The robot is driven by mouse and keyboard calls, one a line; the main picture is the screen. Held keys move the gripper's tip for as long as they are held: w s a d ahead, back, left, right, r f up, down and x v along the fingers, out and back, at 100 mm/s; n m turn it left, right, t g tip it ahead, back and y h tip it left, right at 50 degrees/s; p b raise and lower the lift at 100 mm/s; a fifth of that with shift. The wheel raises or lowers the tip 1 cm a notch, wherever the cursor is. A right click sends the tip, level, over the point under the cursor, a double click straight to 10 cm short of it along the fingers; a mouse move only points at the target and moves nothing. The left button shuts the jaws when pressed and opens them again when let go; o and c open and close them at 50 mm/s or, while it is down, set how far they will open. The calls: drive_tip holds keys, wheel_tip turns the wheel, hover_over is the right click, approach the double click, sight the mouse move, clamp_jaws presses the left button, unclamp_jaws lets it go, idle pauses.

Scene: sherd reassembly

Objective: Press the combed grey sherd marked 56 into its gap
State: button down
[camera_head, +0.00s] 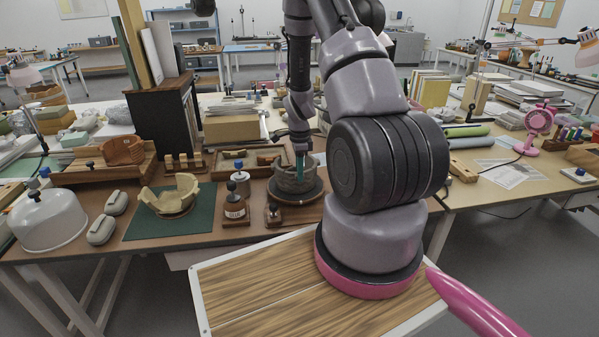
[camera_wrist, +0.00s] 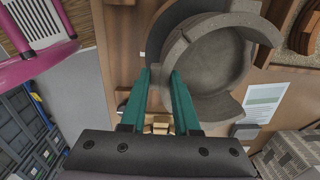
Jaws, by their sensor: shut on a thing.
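The grey vessel (camera_head: 296,182) stands on a dark round turntable (camera_head: 279,199) on the brown workbench. In the wrist view I look down into the vessel (camera_wrist: 215,62), a thick curved wall around a round floor. My gripper (camera_head: 300,158) points down at the vessel's rim. In the wrist view its two teal fingers (camera_wrist: 159,72) reach the left part of the wall and are closed on a thin grey piece, taken to be the combed sherd. I cannot make out its outline, its mark 56 or whether it is seated in the gap.
A tray with loose pieces (camera_head: 232,160) lies behind. A cream broken bowl (camera_head: 171,198) sits on a green mat (camera_head: 140,226).

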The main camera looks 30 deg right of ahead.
drive_tip(key=c, duration=0.6)
unclamp_jaws()
drive_tip(key=shift+f, duration=0.1)
drive_tip(key=shift+o, duration=0.2)
wheel_tip(320, 180, up, 11)
drive_tip(key=shift+s, duration=0.1)
